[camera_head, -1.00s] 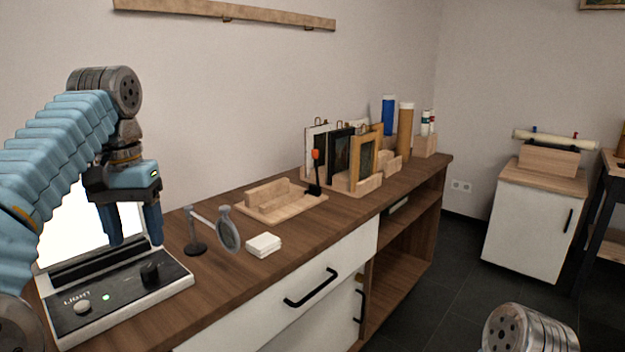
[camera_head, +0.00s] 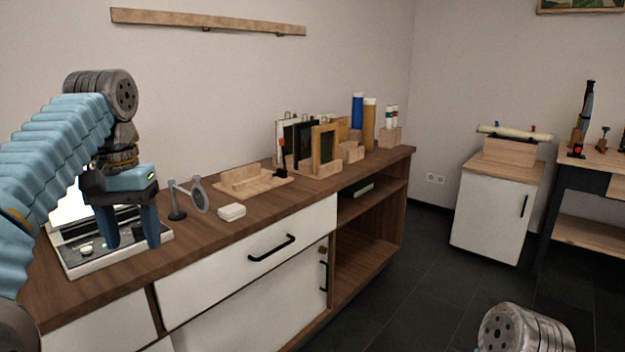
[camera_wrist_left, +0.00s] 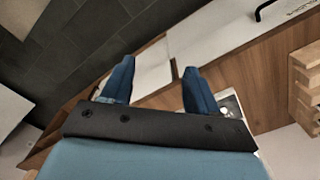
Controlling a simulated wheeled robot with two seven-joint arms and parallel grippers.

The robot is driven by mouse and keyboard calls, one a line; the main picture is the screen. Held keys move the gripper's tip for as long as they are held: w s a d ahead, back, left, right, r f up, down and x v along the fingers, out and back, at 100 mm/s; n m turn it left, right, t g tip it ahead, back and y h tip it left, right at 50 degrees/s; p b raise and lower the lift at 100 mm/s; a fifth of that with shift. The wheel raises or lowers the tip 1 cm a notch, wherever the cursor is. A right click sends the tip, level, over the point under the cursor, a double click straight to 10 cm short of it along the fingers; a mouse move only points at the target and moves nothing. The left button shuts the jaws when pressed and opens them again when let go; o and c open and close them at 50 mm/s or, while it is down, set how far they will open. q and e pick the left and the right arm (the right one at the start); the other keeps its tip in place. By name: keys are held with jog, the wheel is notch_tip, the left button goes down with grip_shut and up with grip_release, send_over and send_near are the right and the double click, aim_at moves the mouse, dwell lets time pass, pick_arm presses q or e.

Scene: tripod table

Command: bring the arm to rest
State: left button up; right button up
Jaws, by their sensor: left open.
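My left gripper (camera_head: 129,229) hangs from the blue arm at the left of the head view, fingers pointing down. It is open and nothing shows between its fingers. In the head view it covers part of the light box (camera_head: 75,262) at the left end of the counter. In the left wrist view my left gripper (camera_wrist_left: 152,82) shows its two blue fingers spread apart, with the counter and cabinet fronts beyond them. My right gripper is not in view; only a grey rounded joint of mine shows at the lower right of the head view.
The wooden counter (camera_head: 150,262) carries a magnifier on a stand (camera_head: 199,196), a white block (camera_head: 231,212), a wooden tray (camera_head: 270,187) and framed pictures in a rack (camera_head: 325,147). A white cabinet (camera_head: 490,215) and a workbench (camera_head: 590,232) stand at right. Dark floor (camera_head: 405,285) lies clear between.

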pick_arm(q)
jog(key=w+d+f+m, duration=0.1)
jog(key=w+d+f, duration=0.1)
jog(key=w+f, duration=0.45)
jog(key=w+d+f, duration=0.2)
jog(key=w+f, duration=0.1)
jog(key=f, duration=0.7)
jog(key=d+f+h, duration=0.1)
jog(key=d+f, duration=0.3)
jog(key=f, duration=1.4)
jog(key=s+d+f+h, duration=0.1)
jog(key=s+d+f, duration=0.1)
jog(key=s+f, duration=0.45)
jog(key=s+d+f+h, duration=0.1)
jog(key=s+d+f, duration=0.2)
jog(key=f, duration=0.6)
jog(key=s+d+f+h, duration=0.1)
jog(key=s+d+f, duration=0.1)
jog(key=s+f, duration=0.45)
jog(key=s+d+f+n, duration=0.1)
jog(key=s+f, duration=0.3)
jog(key=s, duration=0.4)
jog(key=shift+s+d+n+t, duration=0.3)
jog(key=shift+d+n, duration=0.1)
jog(key=shift+d, duration=0.3)
